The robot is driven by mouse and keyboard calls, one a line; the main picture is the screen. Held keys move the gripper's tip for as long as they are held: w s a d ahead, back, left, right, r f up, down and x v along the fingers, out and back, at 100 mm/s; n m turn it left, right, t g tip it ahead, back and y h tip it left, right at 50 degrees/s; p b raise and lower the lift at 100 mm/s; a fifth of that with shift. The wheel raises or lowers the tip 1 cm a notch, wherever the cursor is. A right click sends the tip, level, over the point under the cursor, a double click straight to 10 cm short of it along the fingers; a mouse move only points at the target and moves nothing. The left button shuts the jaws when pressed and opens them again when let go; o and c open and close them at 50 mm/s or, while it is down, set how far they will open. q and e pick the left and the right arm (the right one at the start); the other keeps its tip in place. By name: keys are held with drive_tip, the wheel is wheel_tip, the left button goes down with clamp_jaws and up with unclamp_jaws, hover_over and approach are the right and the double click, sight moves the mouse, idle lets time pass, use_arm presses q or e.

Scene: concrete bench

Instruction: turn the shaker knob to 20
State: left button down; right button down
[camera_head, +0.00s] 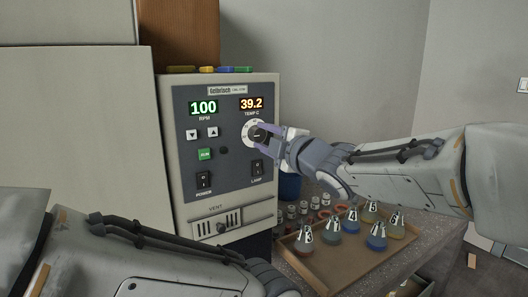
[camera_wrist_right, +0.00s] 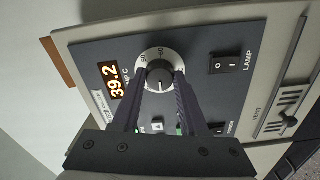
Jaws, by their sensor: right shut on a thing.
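The shaker's grey control panel (camera_head: 222,180) faces me at the centre of the head view. Its dark round knob (camera_head: 258,134) sits on a white dial below the orange TEMP C display (camera_head: 251,104), which reads 39.2. My right gripper (camera_head: 265,136) is shut on the knob from the right. In the wrist view, the knob (camera_wrist_right: 159,78) is between the two fingers of the gripper (camera_wrist_right: 160,86). Marks 50 and 60 show on the dial, and the fingers hide part of it. My left arm shows at the lower left, but its gripper is out of view.
A green RPM display (camera_head: 203,107) reads 100. A wooden tray (camera_head: 345,262) with several flasks stands below my right arm.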

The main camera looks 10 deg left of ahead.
drive_tip(key=shift+n+b, duration=0.9)
drive_tip(key=shift+n, duration=0.3)
drive_tip(key=shift+c, duration=2.2)
unclamp_jaws()
drive_tip(key=shift+a, duration=0.1)
drive_tip(key=v, duration=1)
drive_tip(key=shift+s+d, duration=0.15)
drive_tip(key=shift+d, duration=0.05)
